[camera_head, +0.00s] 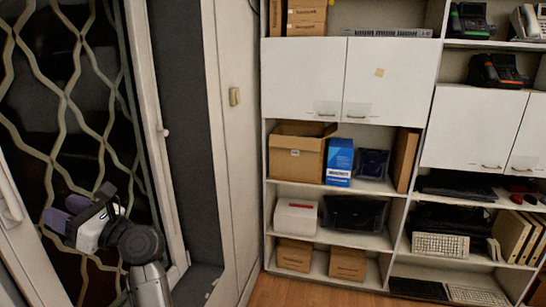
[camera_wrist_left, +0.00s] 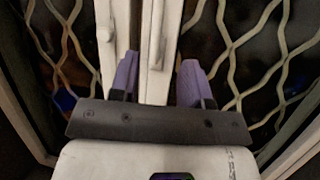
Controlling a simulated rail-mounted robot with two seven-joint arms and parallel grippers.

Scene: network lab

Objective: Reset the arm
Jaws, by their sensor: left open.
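My left gripper (camera_head: 66,213) is at the lower left of the head view, in front of the window with the wavy grille. Its purple fingers stand apart with nothing between them. In the left wrist view the two purple fingertips of the left gripper (camera_wrist_left: 158,76) are open and empty, facing the window's frame post and grille. My left arm (camera_head: 147,270) comes up from the bottom edge of the head view. My right gripper shows in neither view.
The grilled window (camera_head: 75,110) and its white frame fill the left. A tall white shelf unit (camera_head: 345,207) with cabinets stands at the right, holding a cardboard box (camera_head: 295,160), a blue box (camera_head: 339,165), keyboards (camera_head: 440,245) and phones (camera_head: 497,70). Some wooden floor (camera_head: 300,291) is clear below.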

